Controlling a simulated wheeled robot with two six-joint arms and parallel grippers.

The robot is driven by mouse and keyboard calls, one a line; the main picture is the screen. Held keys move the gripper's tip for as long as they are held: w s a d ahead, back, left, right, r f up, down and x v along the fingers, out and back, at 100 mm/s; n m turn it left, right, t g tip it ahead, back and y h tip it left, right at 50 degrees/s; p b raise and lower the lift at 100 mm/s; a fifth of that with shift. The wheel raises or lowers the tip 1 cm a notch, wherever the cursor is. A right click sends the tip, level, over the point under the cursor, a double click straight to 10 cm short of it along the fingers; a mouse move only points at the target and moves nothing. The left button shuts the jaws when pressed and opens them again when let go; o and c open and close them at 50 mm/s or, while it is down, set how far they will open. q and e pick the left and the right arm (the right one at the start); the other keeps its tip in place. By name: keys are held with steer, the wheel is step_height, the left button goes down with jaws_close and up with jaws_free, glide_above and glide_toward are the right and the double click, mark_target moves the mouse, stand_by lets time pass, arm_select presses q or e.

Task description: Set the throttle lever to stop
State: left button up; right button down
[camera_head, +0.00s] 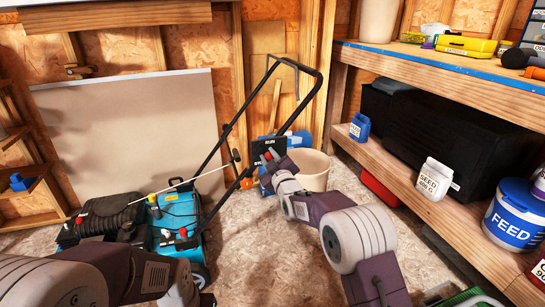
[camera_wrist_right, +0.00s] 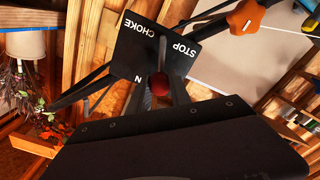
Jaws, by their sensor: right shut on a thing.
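The throttle plate (camera_head: 268,146) is a black panel on the mower handle, beside the handle bar. In the right wrist view the plate (camera_wrist_right: 150,52) shows the words STOP and CHOKE upside down, plus a letter N; the rest of that word is hidden. The throttle lever's red knob (camera_wrist_right: 159,88) sits between my right fingertips (camera_wrist_right: 160,92), which are shut on it. In the head view my right gripper (camera_head: 271,161) is at the plate's lower edge. The lever's slot is hidden, so its exact setting is unclear. My left arm shows at lower left; its gripper is out of view.
The mower's black handle (camera_head: 233,125) rises from the teal engine body (camera_head: 178,215) at left. A cream bucket (camera_head: 313,168) stands behind my right arm. Shelves with a white seed jar (camera_head: 433,180) and a blue feed tub (camera_head: 513,216) line the right side.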

steer(key=n, duration=0.1)
steer(key=a+n, duration=0.1)
steer(key=n, duration=0.1)
steer(key=shift+s+a+f, duration=0.2)
steer(key=shift+s+f, duration=0.05)
steer(key=shift+f, duration=0.15)
steer(key=shift+s+a+f+n+p, duration=0.1)
steer(key=shift+a+f+n+p, duration=0.15)
steer(key=shift+n, duration=0.55)
steer(key=shift+s+a+f+n+p, duration=0.15)
steer(key=shift+a+f+n, duration=0.15)
steer(key=shift+n, duration=0.5)
steer(key=shift+w, duration=0.1)
steer(key=c, duration=1.2)
jaws_free()
steer(key=shift+d, duration=0.1)
